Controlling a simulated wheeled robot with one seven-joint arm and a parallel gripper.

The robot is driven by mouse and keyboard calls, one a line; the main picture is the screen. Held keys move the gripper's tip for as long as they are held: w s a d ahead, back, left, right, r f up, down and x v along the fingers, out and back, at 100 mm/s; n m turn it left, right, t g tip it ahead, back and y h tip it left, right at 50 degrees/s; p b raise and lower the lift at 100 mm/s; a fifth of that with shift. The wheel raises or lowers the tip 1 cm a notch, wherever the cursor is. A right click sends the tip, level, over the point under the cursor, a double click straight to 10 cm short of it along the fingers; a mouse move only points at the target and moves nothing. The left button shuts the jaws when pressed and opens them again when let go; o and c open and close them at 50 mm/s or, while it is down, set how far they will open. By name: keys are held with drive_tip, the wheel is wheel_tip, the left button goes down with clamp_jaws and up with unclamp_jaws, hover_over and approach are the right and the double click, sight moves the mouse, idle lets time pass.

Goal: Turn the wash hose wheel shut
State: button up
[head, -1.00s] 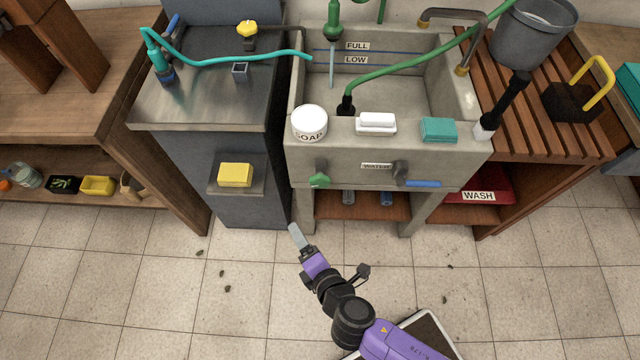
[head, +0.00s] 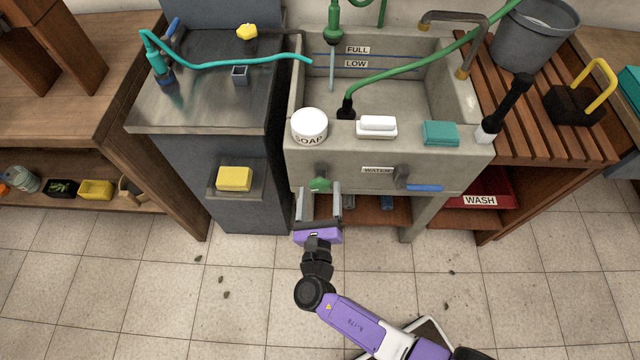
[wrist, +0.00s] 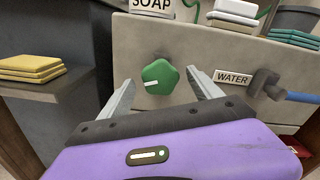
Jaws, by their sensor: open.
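The green wash hose wheel (head: 320,184) is on the left of the sink's front face. It also shows in the wrist view as a green lobed knob (wrist: 160,77) with a white mark pointing left. My gripper (head: 319,186) is open, its two pale fingers pointing at the sink front, one on each side of the wheel as seen. In the wrist view the wheel shows between the fingertips, and the gripper (wrist: 160,82) holds nothing. I cannot tell how much depth is left between fingers and wheel. A green hose (head: 400,74) runs into the basin.
A lever with a blue handle (head: 424,187) sits right of the WATER label (head: 377,170). A yellow sponge stack (head: 234,178) lies on a ledge to the left. The soap tub (head: 309,126) stands on the sink rim above the wheel. The floor in front is mostly clear.

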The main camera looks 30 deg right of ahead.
drive_tip(key=shift+x, duration=1.4)
drive_tip(key=c, duration=1.4)
drive_tip(key=shift+o, duration=0.2)
drive_tip(key=m+b, duration=0.1)
drive_tip(key=m, duration=0.1)
drive_tip(key=m+b, duration=0.1)
drive_tip(key=b, duration=0.1)
drive_tip(key=shift+f+m, duration=0.2)
drive_tip(key=shift+m, duration=0.2)
drive_tip(key=shift+r+m+b, duration=0.1)
drive_tip(key=shift+m+b, duration=1.15)
drive_tip(key=shift+m, duration=0.65)
